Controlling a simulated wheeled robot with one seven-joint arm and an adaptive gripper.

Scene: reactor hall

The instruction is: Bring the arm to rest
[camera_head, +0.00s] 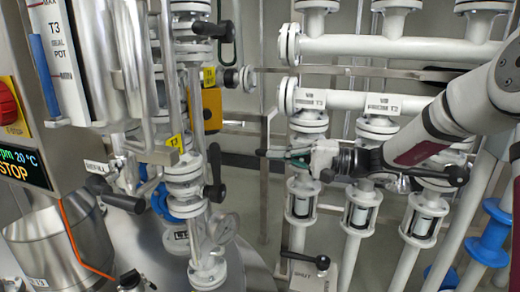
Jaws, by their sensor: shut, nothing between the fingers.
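My arm (440,130) reaches in from the right edge, white with dark red bands. My gripper (264,153) is at its end, pointing left, near the middle of the picture. Its fingers look shut, with nothing seen between them. It is in front of the white vertical pipes and appears apart from the valve column on the left. Some pipework behind the wrist is hidden by the arm.
Flanged white pipes (385,50) with sight glasses (361,205) fill the right. A black-handled valve (305,258) is below. A control panel with a red button (8,105) is far left.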

